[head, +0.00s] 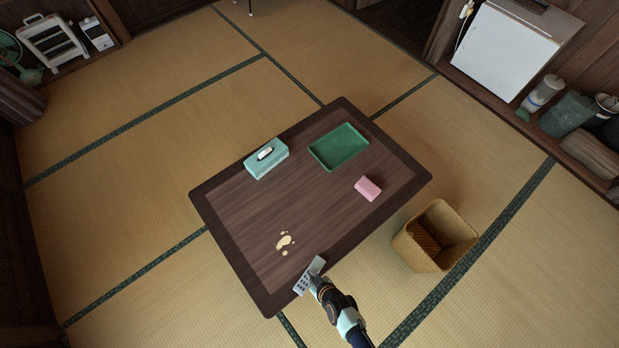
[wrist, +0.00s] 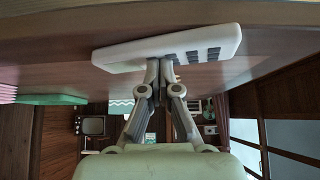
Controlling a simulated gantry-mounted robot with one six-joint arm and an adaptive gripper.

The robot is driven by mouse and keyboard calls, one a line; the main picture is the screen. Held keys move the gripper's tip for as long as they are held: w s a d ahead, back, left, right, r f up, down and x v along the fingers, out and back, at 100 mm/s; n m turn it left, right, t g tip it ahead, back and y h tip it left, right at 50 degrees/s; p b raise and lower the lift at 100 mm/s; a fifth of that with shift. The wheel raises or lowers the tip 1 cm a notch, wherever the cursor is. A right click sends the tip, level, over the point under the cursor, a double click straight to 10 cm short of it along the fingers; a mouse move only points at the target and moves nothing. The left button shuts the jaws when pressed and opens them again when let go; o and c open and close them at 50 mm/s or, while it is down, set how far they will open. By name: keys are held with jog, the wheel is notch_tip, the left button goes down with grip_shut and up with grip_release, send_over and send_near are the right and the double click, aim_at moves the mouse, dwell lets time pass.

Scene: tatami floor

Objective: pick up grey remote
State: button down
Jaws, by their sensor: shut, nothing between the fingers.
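The grey remote (head: 302,285) with dark buttons lies on the dark wooden table (head: 248,222) near its front corner. My gripper (head: 317,281) comes in from the lower right, at the remote's side.
A cream spill (head: 285,241), a teal tissue box (head: 267,160), a green tray (head: 325,160) and a pink block (head: 368,188) are on the table. A woven basket (head: 409,250) stands on the floor to the right. The table's middle is clear.

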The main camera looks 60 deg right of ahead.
jog(key=shift+s+a+f, duration=0.25)
jog(key=shift+s, duration=0.3)
jog(key=shift+s+a+f, duration=0.25)
jog(key=shift+s, duration=0.3)
jog(key=s+a+r, duration=0.2)
jog(key=s+a, duration=0.1)
jog(key=s, duration=0.8)
jog(key=shift+s+a+r+b, duration=0.15)
jog(key=shift+s+a+b, duration=0.15)
jog(key=shift+a+b, duration=0.1)
jog(key=shift+c, duration=2.3)
grip_release()
